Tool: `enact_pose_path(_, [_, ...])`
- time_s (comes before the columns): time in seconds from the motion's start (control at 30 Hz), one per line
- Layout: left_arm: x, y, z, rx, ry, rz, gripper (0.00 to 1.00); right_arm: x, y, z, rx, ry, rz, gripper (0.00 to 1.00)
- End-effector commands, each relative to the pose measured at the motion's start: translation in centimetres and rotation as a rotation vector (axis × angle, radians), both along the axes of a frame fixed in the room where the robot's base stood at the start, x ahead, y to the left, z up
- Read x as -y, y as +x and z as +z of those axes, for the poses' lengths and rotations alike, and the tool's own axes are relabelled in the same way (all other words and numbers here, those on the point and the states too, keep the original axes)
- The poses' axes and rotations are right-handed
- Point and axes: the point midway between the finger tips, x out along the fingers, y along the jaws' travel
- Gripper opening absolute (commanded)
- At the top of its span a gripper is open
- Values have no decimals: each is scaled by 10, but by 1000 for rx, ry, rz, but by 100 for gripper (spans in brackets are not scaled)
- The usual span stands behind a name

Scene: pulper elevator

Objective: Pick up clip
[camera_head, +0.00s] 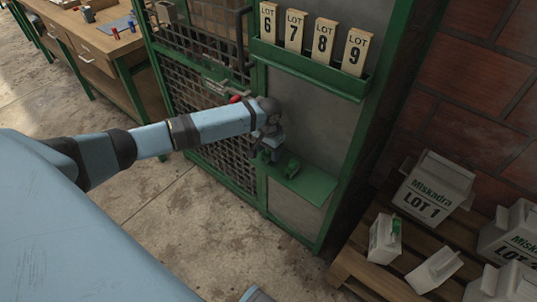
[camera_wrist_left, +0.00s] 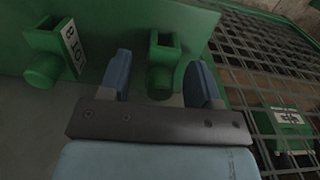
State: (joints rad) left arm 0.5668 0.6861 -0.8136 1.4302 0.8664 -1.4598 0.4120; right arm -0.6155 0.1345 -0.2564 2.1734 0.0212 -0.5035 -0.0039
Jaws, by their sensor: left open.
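A green clip (camera_wrist_left: 164,50) with a square opening and a rounded end lies between the two blue fingers of my left gripper (camera_wrist_left: 158,72) in the left wrist view. The fingers are open, one on each side of it, with gaps visible. A second green clip (camera_wrist_left: 45,50) lies to the left, beside a white label marked 8. In the head view my left gripper (camera_head: 267,147) is over the small green shelf (camera_head: 312,187), where one green clip (camera_head: 292,167) shows to its right. The gripper hides part of the shelf. My right gripper is not in view.
The shelf is fixed to a green-framed panel beside a mesh gate (camera_head: 225,150). Cards for lots 6 to 9 (camera_head: 310,38) stand in a rack above. A wooden workbench (camera_head: 88,45) is at upper left.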

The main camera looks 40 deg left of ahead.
Motion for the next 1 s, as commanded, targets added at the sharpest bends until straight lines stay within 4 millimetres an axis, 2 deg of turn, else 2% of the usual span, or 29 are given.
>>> enact_pose_path(0.13, [0, 0, 1, 0, 0, 0, 55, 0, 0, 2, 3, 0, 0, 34])
enact_pose_path(0.3, [0, 0, 1, 0, 0, 0, 16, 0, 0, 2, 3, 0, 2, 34])
enact_pose_path(0.37, [0, 0, 1, 0, 0, 0, 5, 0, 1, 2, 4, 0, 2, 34])
enact_pose_path(0.77, [0, -2, 7, 0, 0, 0, 4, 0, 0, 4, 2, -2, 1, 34])
enact_pose_path(1.0, [0, -4, 37, 1, 0, 0, 4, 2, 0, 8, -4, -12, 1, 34])
